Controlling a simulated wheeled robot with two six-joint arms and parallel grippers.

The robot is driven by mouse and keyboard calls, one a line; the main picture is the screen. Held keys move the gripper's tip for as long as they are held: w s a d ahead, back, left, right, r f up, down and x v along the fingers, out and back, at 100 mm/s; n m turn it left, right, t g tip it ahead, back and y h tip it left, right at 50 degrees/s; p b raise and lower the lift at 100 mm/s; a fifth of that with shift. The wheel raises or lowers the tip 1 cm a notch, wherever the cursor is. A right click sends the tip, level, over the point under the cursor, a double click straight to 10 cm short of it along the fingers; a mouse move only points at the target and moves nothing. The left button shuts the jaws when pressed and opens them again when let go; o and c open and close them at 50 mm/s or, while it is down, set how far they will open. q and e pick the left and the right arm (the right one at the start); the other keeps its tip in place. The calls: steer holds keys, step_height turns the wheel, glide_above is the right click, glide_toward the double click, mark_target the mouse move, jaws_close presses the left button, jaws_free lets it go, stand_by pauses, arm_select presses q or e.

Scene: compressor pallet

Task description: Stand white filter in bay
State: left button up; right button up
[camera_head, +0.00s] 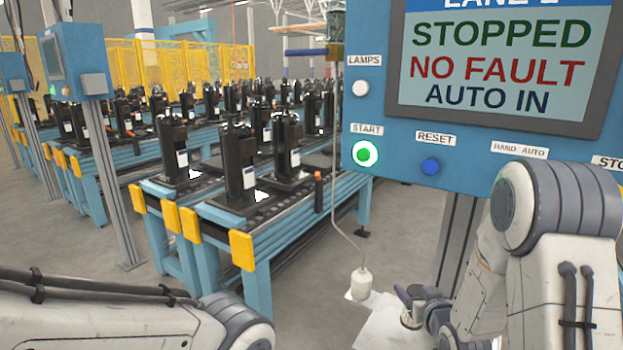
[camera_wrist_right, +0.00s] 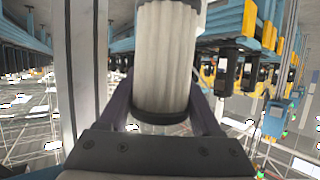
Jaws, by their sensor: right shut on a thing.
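The white filter (camera_wrist_right: 165,65) is a pleated pale cylinder between the two dark fingers of my right gripper (camera_wrist_right: 165,110) in the right wrist view. The gripper is shut on it. In the head view my right gripper (camera_head: 420,295) shows small at the lower right, below the control panel, partly hidden by my own arm. A small pale part of the held filter (camera_head: 411,318) shows there. My left arm crosses the lower left corner, but its gripper is out of view. I cannot make out the bay in either view.
A blue control panel (camera_head: 375,105) reads "STOPPED, NO FAULT, AUTO IN". A white bottle-like thing (camera_head: 362,284) hangs from a cord beside my right gripper. Blue conveyors (camera_head: 262,238) carry several black compressors (camera_head: 240,155).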

steer(key=s+a+f, duration=0.1)
steer(key=a, duration=0.5)
steer(key=shift+s+a+f, duration=0.15)
steer(key=shift+s+a, duration=0.05)
steer(key=shift+s, duration=0.2)
